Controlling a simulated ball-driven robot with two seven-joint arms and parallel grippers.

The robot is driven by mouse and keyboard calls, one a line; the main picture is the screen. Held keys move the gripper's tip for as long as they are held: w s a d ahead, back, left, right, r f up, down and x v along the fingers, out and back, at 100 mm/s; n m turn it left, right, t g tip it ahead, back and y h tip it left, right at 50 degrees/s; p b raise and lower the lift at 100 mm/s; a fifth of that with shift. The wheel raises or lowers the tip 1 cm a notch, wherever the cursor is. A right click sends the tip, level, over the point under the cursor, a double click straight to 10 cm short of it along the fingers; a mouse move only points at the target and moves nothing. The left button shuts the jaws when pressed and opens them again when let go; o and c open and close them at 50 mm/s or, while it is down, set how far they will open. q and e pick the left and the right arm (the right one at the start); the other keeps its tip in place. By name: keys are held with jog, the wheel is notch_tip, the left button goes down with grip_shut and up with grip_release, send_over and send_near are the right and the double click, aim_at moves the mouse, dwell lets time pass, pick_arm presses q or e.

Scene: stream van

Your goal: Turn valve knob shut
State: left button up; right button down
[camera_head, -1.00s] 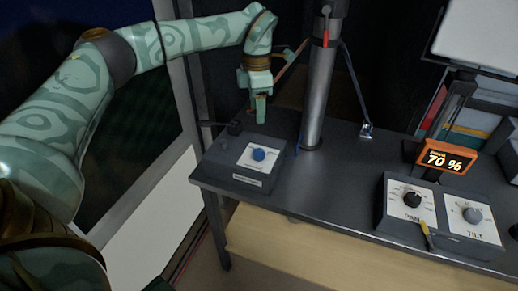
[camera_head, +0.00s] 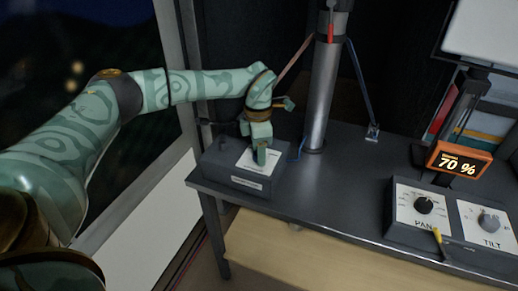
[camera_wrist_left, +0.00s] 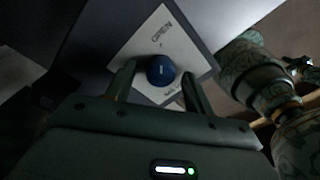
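A blue round valve knob (camera_wrist_left: 160,70) with a short pale mark sits on a white plate (camera_wrist_left: 178,42) that reads OPEN along one edge. The plate is on top of a dark box (camera_head: 219,172) at the table's left end. My left gripper (camera_head: 261,158) points down over the plate and hides the knob in the head view. In the left wrist view the two fingers of my left gripper (camera_wrist_left: 159,72) stand apart, one on each side of the knob, with gaps visible on both sides. My right gripper is not in view.
The dark table (camera_head: 330,195) carries a grey metal pole (camera_head: 319,95) right of the box. Farther right stand a PAN and TILT knob console (camera_head: 412,232) and an orange-framed display (camera_head: 459,160) showing 70 %.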

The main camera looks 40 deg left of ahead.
pick_arm(q)
jog(key=c, duration=0.9)
jog(key=shift+o, duration=0.2)
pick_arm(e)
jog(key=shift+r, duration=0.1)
pick_arm(q)
jog(key=shift+r+n+p, duration=0.25)
jog(key=shift+n+p, duration=0.45)
jog(key=shift+p, duration=0.35)
jog(key=n+p, duration=0.8)
jog(key=p, duration=0.1)
jog(key=shift+n, duration=0.4)
jog(key=n+p, duration=0.4)
jog(key=shift+f+n+t+p, duration=0.1)
jog(key=shift+n+t+p, duration=0.2)
jog(key=shift+n+p, duration=1.15)
pick_arm(e)
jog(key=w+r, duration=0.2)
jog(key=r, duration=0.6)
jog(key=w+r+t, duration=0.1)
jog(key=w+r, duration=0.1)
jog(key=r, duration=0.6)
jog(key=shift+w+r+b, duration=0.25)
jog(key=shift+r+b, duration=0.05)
jog(key=shift+b, duration=0.1)
pick_arm(q)
jog(key=shift+n, duration=0.55)
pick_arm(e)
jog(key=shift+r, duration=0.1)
